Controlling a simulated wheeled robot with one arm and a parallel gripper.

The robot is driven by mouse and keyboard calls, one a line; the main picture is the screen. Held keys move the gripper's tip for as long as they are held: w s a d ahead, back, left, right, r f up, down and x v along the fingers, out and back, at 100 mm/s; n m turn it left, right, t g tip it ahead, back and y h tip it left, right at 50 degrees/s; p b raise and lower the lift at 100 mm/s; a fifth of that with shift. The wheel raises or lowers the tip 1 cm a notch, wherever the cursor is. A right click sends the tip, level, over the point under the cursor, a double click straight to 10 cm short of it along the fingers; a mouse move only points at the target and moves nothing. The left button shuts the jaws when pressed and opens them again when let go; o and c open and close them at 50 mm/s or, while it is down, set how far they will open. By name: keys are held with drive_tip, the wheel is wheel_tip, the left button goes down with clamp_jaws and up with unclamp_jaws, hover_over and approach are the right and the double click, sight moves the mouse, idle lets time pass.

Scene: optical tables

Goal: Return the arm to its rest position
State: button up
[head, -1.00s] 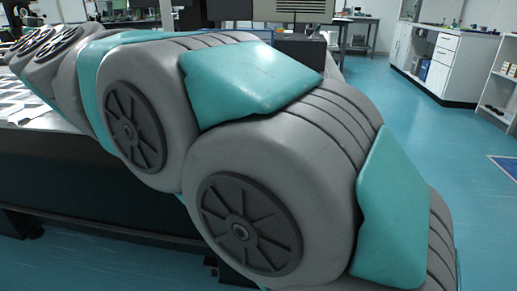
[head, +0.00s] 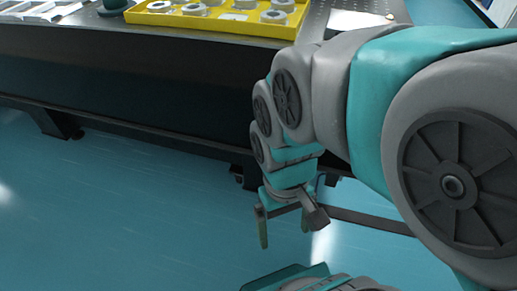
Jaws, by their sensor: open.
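My grey and teal arm fills the right of the head view and bends down past the front edge of the table. My gripper (head: 284,222) hangs at the arm's end with its fingers pointing down. It is open, with nothing between the fingers. It is below the tabletop level, in front of the table's dark side, with blue floor behind it.
The optical table (head: 130,85) has a dark side and stands on dark feet. A yellow tray (head: 215,24) with several grey ring-shaped parts lies near its front edge. A dark round object (head: 113,6) is left of the tray. The blue floor (head: 110,210) at left is clear.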

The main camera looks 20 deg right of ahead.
drive_tip(key=shift+s, duration=0.1)
wheel_tip(320, 180, up, 4)
drive_tip(key=p, duration=0.4)
idle(0.8)
